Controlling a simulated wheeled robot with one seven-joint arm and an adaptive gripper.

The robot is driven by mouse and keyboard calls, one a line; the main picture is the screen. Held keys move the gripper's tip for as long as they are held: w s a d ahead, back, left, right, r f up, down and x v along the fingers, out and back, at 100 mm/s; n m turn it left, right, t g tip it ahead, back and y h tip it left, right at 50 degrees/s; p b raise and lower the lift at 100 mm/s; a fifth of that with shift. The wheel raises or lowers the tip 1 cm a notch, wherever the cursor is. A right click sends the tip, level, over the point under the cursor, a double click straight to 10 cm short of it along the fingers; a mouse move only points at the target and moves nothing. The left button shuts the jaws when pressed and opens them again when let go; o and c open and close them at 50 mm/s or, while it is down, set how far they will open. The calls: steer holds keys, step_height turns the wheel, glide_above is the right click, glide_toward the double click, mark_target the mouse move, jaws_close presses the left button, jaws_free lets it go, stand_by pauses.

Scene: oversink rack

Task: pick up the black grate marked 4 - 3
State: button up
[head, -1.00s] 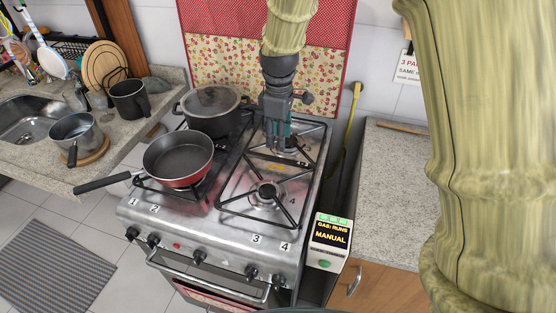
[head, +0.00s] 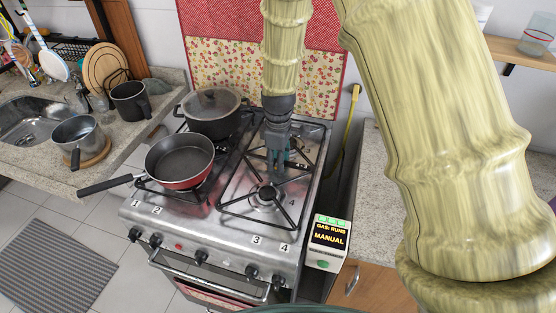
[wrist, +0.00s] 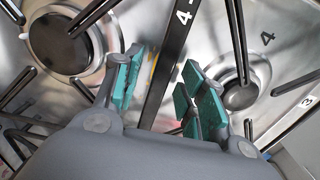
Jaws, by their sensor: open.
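The black grate (head: 222,201) lies over the right-hand burners of the stove. In the wrist view its middle bar (wrist: 168,72) carries a white "4 -" marking; the rest of the marking is hidden. My gripper (head: 277,172) points down over the middle of this grate. In the wrist view my gripper (wrist: 158,92) is open, with green pads on either side of the marked bar. The bar runs between the fingers, and I cannot tell whether either pad touches it.
A red frying pan (head: 180,160) and a lidded black pot (head: 212,112) stand on the left burners. A gas box (head: 329,240) reading "MANUAL" is at the stove's right front. A yellow hose (head: 350,120) hangs behind right. The right counter (head: 375,205) is partly hidden by my arm.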

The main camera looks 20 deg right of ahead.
steer(key=shift+f, duration=0.3)
jaws_close()
steer(key=shift+r, duration=0.1)
